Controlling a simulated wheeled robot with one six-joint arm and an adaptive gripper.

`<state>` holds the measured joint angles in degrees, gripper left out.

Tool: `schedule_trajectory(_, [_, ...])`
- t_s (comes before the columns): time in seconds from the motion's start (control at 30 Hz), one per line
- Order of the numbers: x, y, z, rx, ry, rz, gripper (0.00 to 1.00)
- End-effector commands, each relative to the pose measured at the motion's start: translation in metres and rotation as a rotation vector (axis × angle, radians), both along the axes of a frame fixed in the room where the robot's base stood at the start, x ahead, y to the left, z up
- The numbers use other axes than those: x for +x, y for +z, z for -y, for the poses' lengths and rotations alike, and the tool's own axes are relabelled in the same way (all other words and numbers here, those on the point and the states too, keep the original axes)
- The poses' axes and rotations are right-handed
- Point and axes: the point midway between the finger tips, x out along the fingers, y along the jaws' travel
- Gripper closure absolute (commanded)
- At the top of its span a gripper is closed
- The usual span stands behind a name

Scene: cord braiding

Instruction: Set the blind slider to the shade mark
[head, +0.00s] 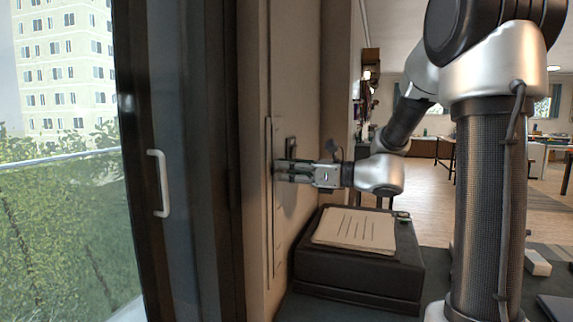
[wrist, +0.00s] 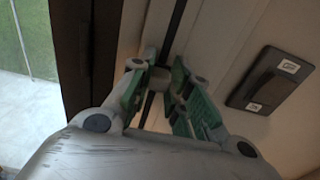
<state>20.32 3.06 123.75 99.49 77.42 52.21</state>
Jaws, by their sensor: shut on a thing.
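The blind slider's track is a tall narrow strip (head: 271,225) on the beige wall beside the window frame; in the wrist view it shows as a dark slot (wrist: 176,28). My gripper (head: 279,168) reaches the strip at about its upper half, coming from the right. The fingers hide most of the knob. Small marks along the strip are too faint to read, and I cannot tell which is the shade mark.
A dark switch plate (wrist: 270,80) with two white labels is on the wall right of the track. A black box (head: 355,272) with papers (head: 355,230) on top stands below my gripper. The window door has a white handle (head: 158,183) at left.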

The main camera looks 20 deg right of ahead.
Motion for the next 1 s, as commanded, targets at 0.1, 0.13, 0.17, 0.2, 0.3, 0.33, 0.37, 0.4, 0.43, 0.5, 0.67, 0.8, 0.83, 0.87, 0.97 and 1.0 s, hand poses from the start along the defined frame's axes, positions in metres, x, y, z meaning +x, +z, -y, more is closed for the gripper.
schedule_trajectory(0.1, [0.0,0.001,0.0,0.001,0.0,0.002,0.78])
schedule_trajectory(0.13, [0.0,0.001,0.0,0.001,0.0,0.002,0.72])
schedule_trajectory(0.17, [0.0,0.001,0.0,0.001,0.0,0.002,0.67])
schedule_trajectory(0.2, [0.0,0.001,0.0,0.001,0.0,0.002,0.59])
schedule_trajectory(0.3, [0.0,0.001,0.0,0.001,0.0,0.002,0.59])
schedule_trajectory(0.33, [0.0,0.001,0.0,0.001,0.0,0.002,0.59])
schedule_trajectory(0.37, [0.0,0.001,0.0,0.001,0.0,0.002,0.59])
schedule_trajectory(0.4, [0.0,0.001,0.0,0.001,0.0,0.002,0.59])
schedule_trajectory(0.43, [0.0,0.001,0.0,0.001,0.0,0.002,0.59])
schedule_trajectory(0.5, [0.0,0.001,0.0,0.001,0.0,0.002,0.59])
schedule_trajectory(0.67, [-0.007,0.002,0.012,0.0,-0.003,0.003,0.59])
schedule_trajectory(0.8, [-0.023,0.001,0.035,0.001,-0.006,0.002,0.59])
schedule_trajectory(0.83, [-0.028,0.001,0.041,0.0,-0.006,0.001,0.59])
schedule_trajectory(0.87, [-0.032,0.001,0.046,0.001,-0.006,0.002,0.59])
schedule_trajectory(0.97, [-0.045,0.001,0.065,0.001,-0.007,0.002,0.59])
schedule_trajectory(1.0, [-0.05,0.001,0.071,0.0,-0.005,0.003,0.59])
